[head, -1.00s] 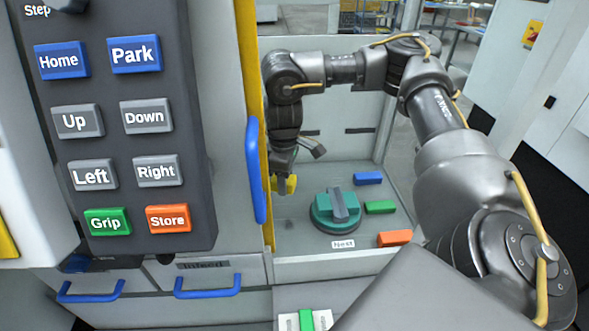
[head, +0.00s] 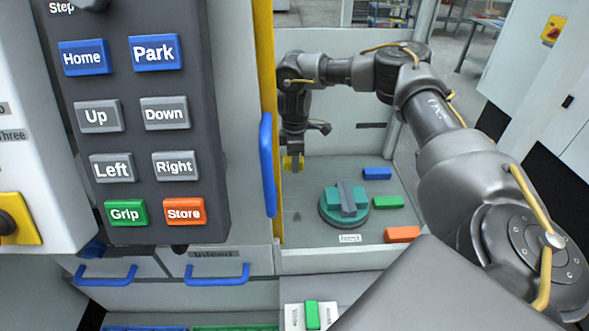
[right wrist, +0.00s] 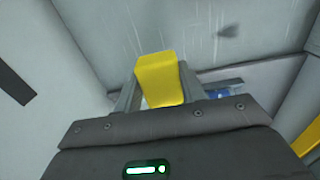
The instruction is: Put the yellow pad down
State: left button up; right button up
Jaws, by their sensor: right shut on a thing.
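The yellow pad (head: 289,163) is a small block between the fingers of my right gripper (head: 293,166), at the back left of the grey cell floor in the head view. The right wrist view shows the yellow pad (right wrist: 160,79) pinched between the two fingers of my right gripper (right wrist: 157,86). In the head view the pad is low, near the floor. I cannot tell whether it touches the floor. My left gripper is in neither view.
A round teal fixture (head: 344,204) stands on the cell floor, right of the gripper. Blue (head: 377,173), green (head: 388,202) and orange (head: 402,234) blocks lie further right. A yellow-edged door with a blue handle (head: 267,165) bounds the left. Floor around the gripper looks clear.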

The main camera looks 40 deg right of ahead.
send_over(295, 178)
notch_tip(295, 178, down, 5)
jog(key=shift+p, duration=0.45)
notch_tip(295, 178, down, 4)
jog(key=shift+w+r, duration=0.1)
jog(key=shift+r, duration=0.15)
jog(key=shift+f, duration=0.1)
jog(key=o, duration=1.1)
